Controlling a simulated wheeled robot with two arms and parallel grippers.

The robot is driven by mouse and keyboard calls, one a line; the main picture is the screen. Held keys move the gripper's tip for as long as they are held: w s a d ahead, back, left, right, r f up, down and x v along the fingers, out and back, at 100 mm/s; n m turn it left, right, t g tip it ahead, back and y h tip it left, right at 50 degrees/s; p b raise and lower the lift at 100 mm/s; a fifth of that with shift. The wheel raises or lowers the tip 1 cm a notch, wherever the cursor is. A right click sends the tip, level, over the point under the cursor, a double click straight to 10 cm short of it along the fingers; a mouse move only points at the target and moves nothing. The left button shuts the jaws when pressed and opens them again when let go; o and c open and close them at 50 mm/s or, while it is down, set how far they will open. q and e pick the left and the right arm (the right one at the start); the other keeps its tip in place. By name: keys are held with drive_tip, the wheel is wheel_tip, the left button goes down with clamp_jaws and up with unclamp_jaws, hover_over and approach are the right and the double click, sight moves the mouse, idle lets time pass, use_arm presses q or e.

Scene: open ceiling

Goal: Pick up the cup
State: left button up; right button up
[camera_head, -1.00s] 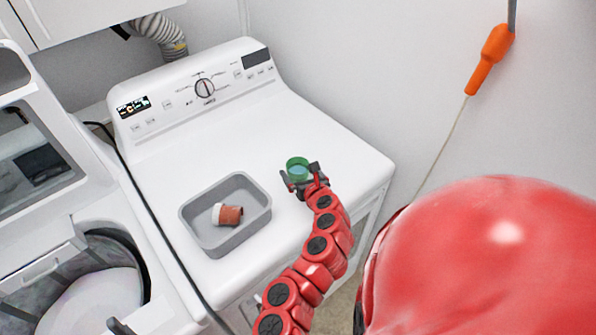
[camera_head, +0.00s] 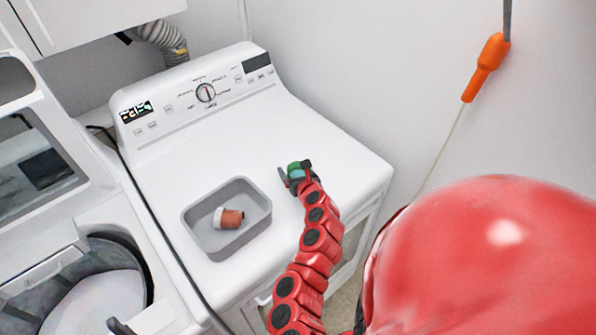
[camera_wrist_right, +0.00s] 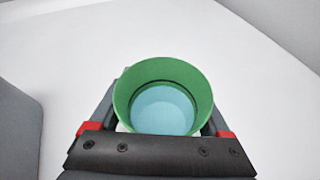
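A green cup (camera_head: 293,167) with a pale blue inside stands on the white dryer top, right of the grey tray. In the right wrist view the cup (camera_wrist_right: 122,93) shows its open mouth towards the camera. My right gripper (camera_head: 296,172) is around the cup, one finger on each side. In the wrist view the gripper (camera_wrist_right: 162,118) looks open, with narrow white gaps beside the cup's lower part; finger contact is partly hidden by the rim.
A grey tray (camera_head: 190,221) holds a brown and white cup-like object (camera_head: 229,218). The dryer's control panel (camera_head: 180,107) rises behind. An open washer (camera_head: 60,262) stands left, and a dark cord runs between. The dryer top (camera_head: 330,150) right of my gripper is clear.

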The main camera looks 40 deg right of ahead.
drive_tip(key=c, duration=0.7)
drive_tip(key=shift+r, duration=0.1)
